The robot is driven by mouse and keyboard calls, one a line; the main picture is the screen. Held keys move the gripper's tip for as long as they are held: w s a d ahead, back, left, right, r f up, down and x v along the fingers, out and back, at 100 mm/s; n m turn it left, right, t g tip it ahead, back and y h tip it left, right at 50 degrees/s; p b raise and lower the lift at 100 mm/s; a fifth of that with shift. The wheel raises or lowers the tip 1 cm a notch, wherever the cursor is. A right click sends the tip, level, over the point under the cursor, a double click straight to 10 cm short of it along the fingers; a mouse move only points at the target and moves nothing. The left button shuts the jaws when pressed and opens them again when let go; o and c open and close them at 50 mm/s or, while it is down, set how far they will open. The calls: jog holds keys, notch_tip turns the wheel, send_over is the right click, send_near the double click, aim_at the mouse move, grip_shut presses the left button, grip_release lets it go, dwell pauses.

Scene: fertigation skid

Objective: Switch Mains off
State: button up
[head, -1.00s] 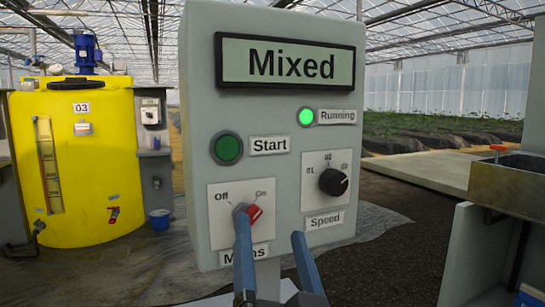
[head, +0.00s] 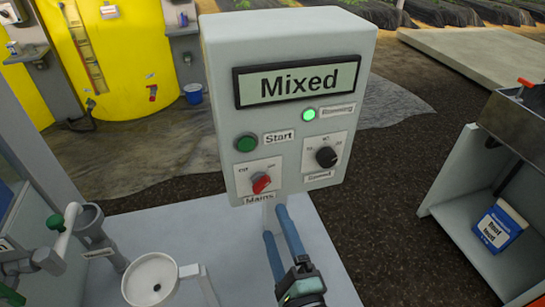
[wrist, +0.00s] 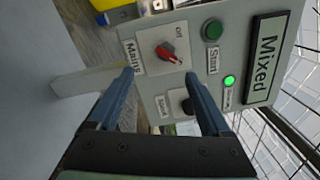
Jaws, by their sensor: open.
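The Mains switch is a red rotary knob (head: 261,184) on a white plate at the lower left of the grey control box (head: 226,110). Its pointer is turned toward the On mark. It also shows in the wrist view (wrist: 166,52), where the picture is turned sideways. My gripper (head: 275,222) is open and empty, with two blue fingers, in front of the box just below the Mains label. In the wrist view the fingertips (wrist: 159,73) are apart, and the knob shows beyond the gap. I see no contact with the knob.
The box also carries a green Start button (head: 246,144), a lit green Running lamp (head: 310,114), a black Speed knob (head: 326,157) and a display (head: 300,82) reading "Mixed". A white funnel (head: 150,280) and piping stand lower left. A grey shelf unit (head: 455,190) stands right.

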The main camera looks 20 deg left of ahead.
aim_at(261, 187)
jog(key=s+d+r+m+p, duration=0.2)
jog(key=s+m+p, duration=0.3)
jog(key=m+p, duration=0.15)
jog(key=shift+n, duration=0.45)
jog(key=x, duration=0.4)
jog(key=p+x, duration=0.1)
jog(key=x, duration=0.8)
jog(key=shift+w+d+f+p, duration=0.15)
jog(key=shift+d+f+p, duration=0.1)
jog(key=shift+d+p, duration=0.1)
grip_shut()
